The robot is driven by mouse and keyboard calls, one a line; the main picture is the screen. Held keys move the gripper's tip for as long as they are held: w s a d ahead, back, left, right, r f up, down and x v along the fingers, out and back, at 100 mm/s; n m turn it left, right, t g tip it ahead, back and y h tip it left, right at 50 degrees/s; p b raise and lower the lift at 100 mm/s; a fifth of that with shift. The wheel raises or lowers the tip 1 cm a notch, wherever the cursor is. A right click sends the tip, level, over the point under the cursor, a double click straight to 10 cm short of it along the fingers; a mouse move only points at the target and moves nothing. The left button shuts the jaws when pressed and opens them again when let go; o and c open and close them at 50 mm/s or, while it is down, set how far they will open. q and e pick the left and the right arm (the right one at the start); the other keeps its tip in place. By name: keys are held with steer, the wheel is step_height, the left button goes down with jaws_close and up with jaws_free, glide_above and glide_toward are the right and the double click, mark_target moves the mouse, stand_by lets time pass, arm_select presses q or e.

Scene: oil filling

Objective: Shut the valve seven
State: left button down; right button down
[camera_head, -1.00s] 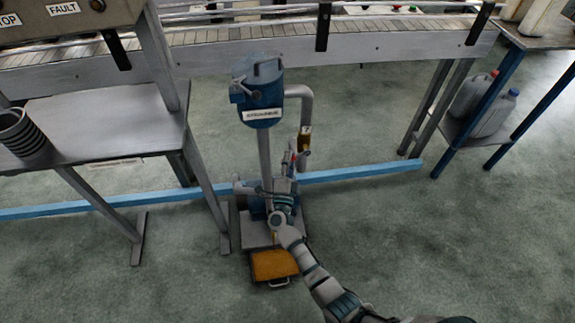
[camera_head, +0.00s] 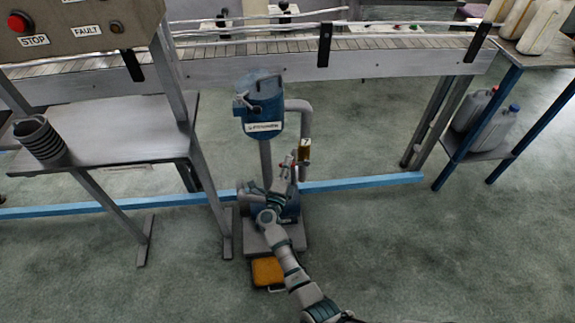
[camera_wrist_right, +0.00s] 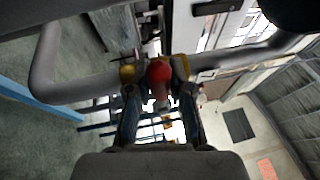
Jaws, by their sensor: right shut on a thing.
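Valve seven is on the grey pipe (camera_head: 300,110) beside the blue machine head, with a yellow tag marked 7 (camera_head: 305,150) on the pipe. My right gripper (camera_head: 288,168) is low at the pipe, just left of the tag. In the right wrist view my right gripper (camera_wrist_right: 160,100) has its fingers on both sides of the valve's red handle (camera_wrist_right: 159,76) and is shut on it. The handle lies against the grey pipe (camera_wrist_right: 85,90). The valve body is mostly hidden behind the handle and fingers. My left gripper is not in view.
The blue pump head (camera_head: 262,100) stands on a column left of the pipe. A yellow box (camera_head: 268,271) lies on the floor in front. A conveyor (camera_head: 350,62) runs behind, a metal table (camera_head: 120,130) stands left, and a blue floor beam (camera_head: 365,182) crosses behind.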

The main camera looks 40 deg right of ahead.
steer(key=shift+s+d+f, duration=0.1)
steer(key=shift+s+f, duration=0.05)
steer(key=shift+f, duration=0.05)
steer(key=c, duration=1.2)
jaws_free()
steer(key=shift+o, duration=0.8)
steer(key=shift+r, duration=0.1)
steer(key=shift+s+a, duration=0.1)
steer(key=shift+a, duration=0.15)
steer(key=v, duration=1.1)
steer(key=shift+a, duration=0.15)
